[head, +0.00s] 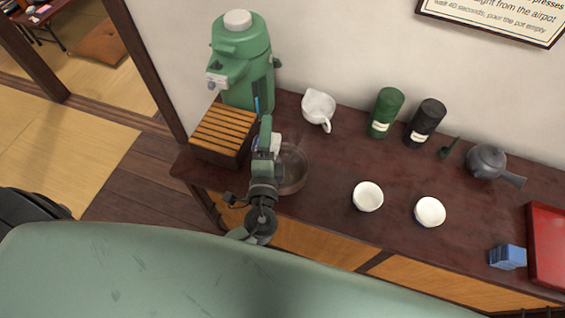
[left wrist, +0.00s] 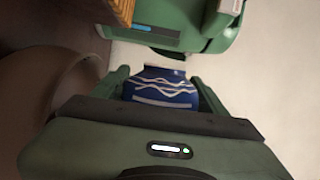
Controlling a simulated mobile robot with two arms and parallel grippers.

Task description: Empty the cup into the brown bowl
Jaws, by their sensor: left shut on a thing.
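My left gripper (head: 266,138) is over the left end of the dark counter, beside the brown bowl (head: 294,178). In the left wrist view my left gripper (left wrist: 160,85) is shut on a blue cup (left wrist: 160,90) with white wavy lines. In the head view the arm and gripper hide most of the cup, and I cannot tell how far it is tilted or what is in it. The brown bowl also shows at the left of the left wrist view (left wrist: 40,90), close to the gripper. My right gripper is not in view.
A green airpot (head: 241,60) and a slatted wooden box (head: 223,132) stand close behind and left of the gripper. A white spouted pitcher (head: 318,108), two white cups (head: 367,197) (head: 430,212), two canisters (head: 386,112) (head: 425,122) and a grey teapot (head: 487,162) stand to the right.

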